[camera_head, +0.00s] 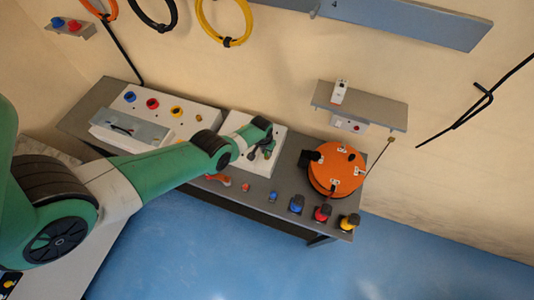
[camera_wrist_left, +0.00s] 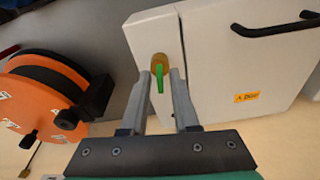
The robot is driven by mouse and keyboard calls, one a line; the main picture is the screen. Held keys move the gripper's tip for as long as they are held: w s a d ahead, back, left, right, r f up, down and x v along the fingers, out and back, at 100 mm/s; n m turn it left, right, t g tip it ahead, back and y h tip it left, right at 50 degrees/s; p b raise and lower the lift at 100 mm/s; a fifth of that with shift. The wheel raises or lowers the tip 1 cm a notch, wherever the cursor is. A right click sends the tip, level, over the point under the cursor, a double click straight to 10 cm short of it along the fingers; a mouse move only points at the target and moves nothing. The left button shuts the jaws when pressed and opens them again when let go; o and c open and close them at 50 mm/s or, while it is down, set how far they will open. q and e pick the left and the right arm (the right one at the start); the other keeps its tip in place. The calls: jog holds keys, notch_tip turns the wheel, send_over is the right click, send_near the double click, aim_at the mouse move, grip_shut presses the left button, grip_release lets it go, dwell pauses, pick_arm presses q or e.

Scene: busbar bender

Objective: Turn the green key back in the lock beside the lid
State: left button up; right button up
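The green key (camera_wrist_left: 160,80) stands in the brass lock (camera_wrist_left: 160,60) in the left wrist view. The lock is set in a white strip beside the white lid (camera_wrist_left: 225,65), which lies flat and looks closed. My left gripper (camera_wrist_left: 163,74) has one finger on each side of the key, with a visible gap between fingers and key. In the head view my left gripper (camera_head: 266,150) is over the white box (camera_head: 256,168), and it and the arm hide the key there. My right gripper is in neither view.
The lid has a black handle (camera_wrist_left: 275,29) and a yellow label (camera_wrist_left: 247,97). An orange reel (camera_head: 338,167) stands right of the box. A white panel (camera_head: 183,123) with coloured knobs is at its left. Several coloured plugs line the bench's front edge. A grey shelf (camera_head: 375,108) is on the wall.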

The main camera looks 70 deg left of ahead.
pick_arm(q)
grip_shut()
